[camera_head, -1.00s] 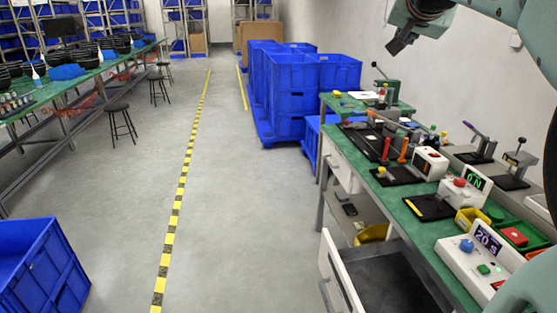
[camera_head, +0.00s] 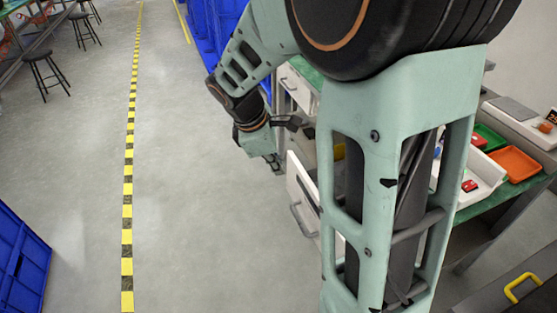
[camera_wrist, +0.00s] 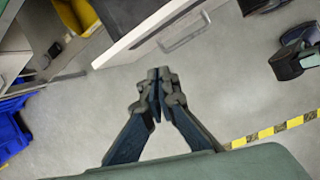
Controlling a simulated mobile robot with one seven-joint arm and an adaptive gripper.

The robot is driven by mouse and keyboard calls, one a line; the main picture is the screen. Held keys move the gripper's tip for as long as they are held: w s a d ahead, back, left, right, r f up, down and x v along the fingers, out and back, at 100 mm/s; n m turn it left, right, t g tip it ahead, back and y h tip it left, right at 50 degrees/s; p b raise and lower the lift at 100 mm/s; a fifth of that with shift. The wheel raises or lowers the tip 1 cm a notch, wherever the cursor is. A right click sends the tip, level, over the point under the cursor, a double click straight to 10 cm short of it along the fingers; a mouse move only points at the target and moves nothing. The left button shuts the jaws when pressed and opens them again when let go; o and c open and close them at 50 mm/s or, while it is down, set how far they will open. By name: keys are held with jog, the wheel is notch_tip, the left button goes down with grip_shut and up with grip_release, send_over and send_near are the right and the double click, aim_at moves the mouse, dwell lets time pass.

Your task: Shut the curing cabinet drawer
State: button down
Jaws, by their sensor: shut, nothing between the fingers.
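The curing cabinet drawer (camera_head: 301,183) is white and stands pulled out from under the workbench. In the head view my arm hides much of it. Its grey bar handle (camera_head: 297,216) is on the front panel. In the wrist view the drawer (camera_wrist: 147,32) shows its white front edge, its dark inside and the handle (camera_wrist: 184,36). My gripper (camera_head: 276,163) is in front of the drawer, beyond the handle in the head view. In the wrist view my gripper (camera_wrist: 157,82) is shut and empty, just off the drawer front. I see no clear contact.
Another white drawer (camera_head: 297,88) sits farther along the bench. Blue crates (camera_head: 201,50) stand behind my arm, and a blue crate (camera_head: 20,262) is at the lower left. The grey floor (camera_head: 200,200) beside the yellow-black line (camera_head: 127,188) is clear.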

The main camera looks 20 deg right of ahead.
jog(key=s+a+f+n+g, duration=0.1)
jog(key=s+f+n, duration=0.2)
jog(key=s+f, duration=0.15)
jog(key=b, duration=0.4)
send_near(311, 215)
jog(key=shift+n, duration=0.3)
notch_tip(311, 215, down, 4)
jog(key=shift+w+a+f, duration=0.15)
jog(key=shift+a+f, duration=0.05)
jog(key=shift+f, duration=0.05)
jog(key=shift+d+r, duration=0.1)
jog(key=shift+d, duration=0.6)
jog(key=shift+d, duration=0.15)
jog(key=d+p, duration=1)
jog(key=d, duration=1.4)
jog(key=shift+w+d, duration=0.3)
jog(key=shift+w, duration=0.1)
jog(key=shift+d+r, duration=0.1)
jog(key=shift+w, duration=0.1)
